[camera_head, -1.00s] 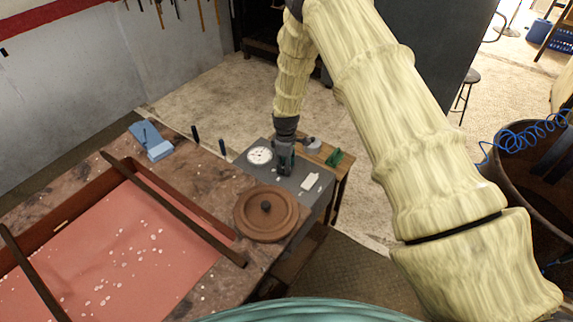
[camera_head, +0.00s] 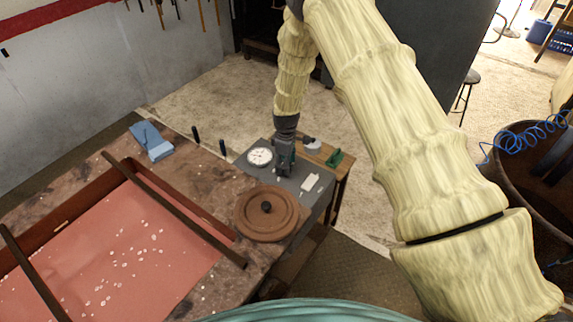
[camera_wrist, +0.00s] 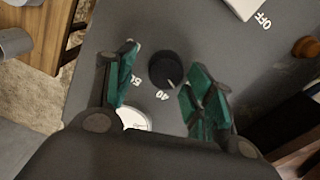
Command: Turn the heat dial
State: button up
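The heat dial is a round black knob (camera_wrist: 165,69) with a pale pointer line, on a grey panel (camera_wrist: 215,50) in the wrist view. The pointer is toward the number 40 printed beside it. My gripper (camera_wrist: 162,82) is open, with one green-padded finger on each side of the knob and gaps on both sides. In the head view my gripper (camera_head: 284,165) is low over the grey control box (camera_head: 258,179) and hides the knob. A white gauge (camera_head: 260,156) lies left of the gripper.
A white switch (camera_head: 310,181) marked OFF is on the same box. A brown round lid (camera_head: 266,213) is close in front. A wooden stand (camera_head: 342,172) with a green item (camera_head: 334,158) is to the right. Blue cloths (camera_head: 152,142) lie on the bench.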

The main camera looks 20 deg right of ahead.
jog(key=shift+s+f, duration=0.15)
jog(key=shift+s, duration=0.05)
notch_tip(320, 180, up, 12)
dwell(0.7)
jog(key=f+b, duration=0.1)
jog(key=b, duration=0.7)
jog(key=shift+f+n+b, duration=0.3)
jog(key=shift+f+n, duration=0.1)
jog(key=shift+s+r+b, duration=0.15)
jog(key=shift+b, duration=0.35)
jog(key=shift+f+p, duration=1.75)
jog(key=shift+f, duration=3.6)
